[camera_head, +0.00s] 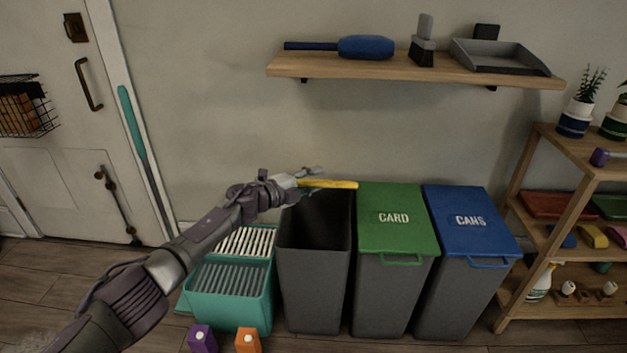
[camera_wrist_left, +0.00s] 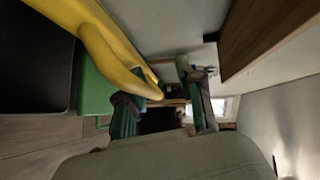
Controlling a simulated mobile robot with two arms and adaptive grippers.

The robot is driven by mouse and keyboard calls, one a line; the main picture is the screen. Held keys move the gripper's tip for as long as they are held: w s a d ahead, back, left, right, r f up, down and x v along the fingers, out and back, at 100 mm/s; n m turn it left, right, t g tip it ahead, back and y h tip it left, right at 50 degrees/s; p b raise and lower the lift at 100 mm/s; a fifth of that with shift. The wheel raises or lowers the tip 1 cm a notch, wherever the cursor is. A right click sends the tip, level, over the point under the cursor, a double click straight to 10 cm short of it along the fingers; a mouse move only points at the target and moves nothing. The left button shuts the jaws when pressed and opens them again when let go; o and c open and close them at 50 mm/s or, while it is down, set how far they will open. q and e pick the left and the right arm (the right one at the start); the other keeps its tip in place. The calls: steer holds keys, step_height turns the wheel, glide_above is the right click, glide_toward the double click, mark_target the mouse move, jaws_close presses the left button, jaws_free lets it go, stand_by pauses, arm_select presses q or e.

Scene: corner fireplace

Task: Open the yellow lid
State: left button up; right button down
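The yellow lid (camera_head: 328,184) is raised off the left dark grey bin (camera_head: 314,285). In the head view it shows nearly edge-on at the bin's back rim, and the bin's dark inside is visible. My left gripper (camera_head: 306,177) is at the lid's left end, above the back of the bin. In the left wrist view the lid's yellow handle (camera_wrist_left: 122,62) reaches toward the space between my two spread fingers (camera_wrist_left: 165,103). Whether a finger touches it I cannot tell. My right gripper is not in view.
A green CARD lid (camera_head: 393,238) and a blue CANS lid (camera_head: 474,240) are shut on the bins to the right. A teal crate (camera_head: 228,310) stands left. A wooden wall shelf (camera_head: 400,70) hangs above; a wooden rack (camera_head: 530,210) stands right.

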arm_select(q)
steer(key=shift+s+a, duration=0.25)
steer(key=shift+a, duration=0.15)
steer(key=v, duration=1.1)
steer(key=shift+s, duration=0.15)
steer(key=shift+d, duration=0.15)
